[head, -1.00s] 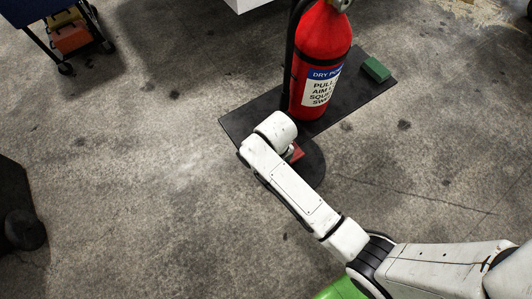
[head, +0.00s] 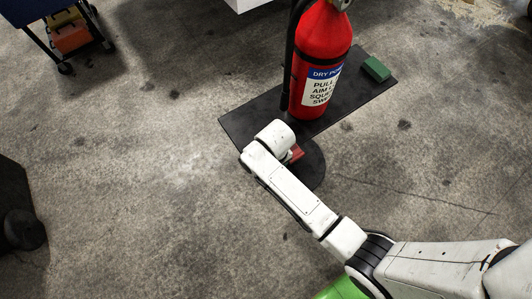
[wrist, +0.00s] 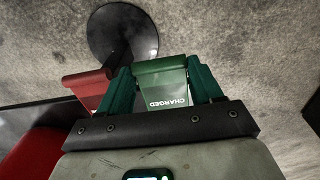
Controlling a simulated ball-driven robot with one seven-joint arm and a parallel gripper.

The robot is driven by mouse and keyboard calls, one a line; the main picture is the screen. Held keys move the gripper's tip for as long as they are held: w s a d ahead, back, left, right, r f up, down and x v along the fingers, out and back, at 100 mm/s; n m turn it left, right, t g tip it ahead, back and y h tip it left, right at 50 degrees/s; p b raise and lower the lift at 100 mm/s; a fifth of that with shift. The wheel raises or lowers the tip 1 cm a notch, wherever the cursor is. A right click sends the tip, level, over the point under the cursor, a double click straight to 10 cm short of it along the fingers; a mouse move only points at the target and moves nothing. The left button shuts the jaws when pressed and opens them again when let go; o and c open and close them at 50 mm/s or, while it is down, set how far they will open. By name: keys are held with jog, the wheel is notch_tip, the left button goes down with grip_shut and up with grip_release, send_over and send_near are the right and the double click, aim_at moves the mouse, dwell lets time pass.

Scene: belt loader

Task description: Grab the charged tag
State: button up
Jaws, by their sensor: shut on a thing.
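The charged tag (wrist: 161,84) is a green plate with white CHARGED lettering in the wrist view. My gripper (wrist: 161,88) has its two dark green fingers closed on the tag's left and right sides. A red tag (wrist: 88,88) is just left of the left finger. In the head view the red tag (head: 297,153) peeks out beside my wrist, while my fingers and the charged tag are hidden behind my arm. I cannot tell whether the charged tag still touches its support.
A round black base (wrist: 123,32) is beyond the tags. In the head view a red fire extinguisher (head: 322,60) stands on a dark mat (head: 245,118), with a green block (head: 376,69) to its right. A cart (head: 45,40) is at upper left.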

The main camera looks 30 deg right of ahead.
jog(key=c, duration=0.3)
